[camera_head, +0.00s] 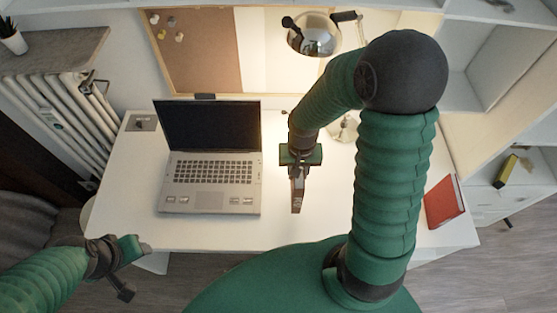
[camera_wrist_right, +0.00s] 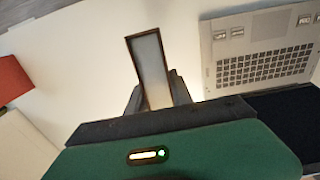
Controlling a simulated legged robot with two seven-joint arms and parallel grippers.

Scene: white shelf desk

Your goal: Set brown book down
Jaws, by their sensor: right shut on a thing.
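The brown book (camera_head: 297,196) stands narrow and edge-up at the middle of the white desk, just right of the laptop. My right gripper (camera_head: 298,172) is shut on it from above and behind. In the right wrist view the book (camera_wrist_right: 149,60) shows pale pages inside a dark brown cover, between the two fingers (camera_wrist_right: 152,95). I cannot tell whether its lower edge touches the desk. My left gripper (camera_head: 128,262) is off the desk's front left corner, apart from the book; its fingers are not clear.
An open laptop (camera_head: 208,185) takes up the desk's left half; it also shows in the right wrist view (camera_wrist_right: 262,50). A red book (camera_head: 444,202) lies at the desk's right edge. A lamp (camera_head: 314,35) hangs over the back.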

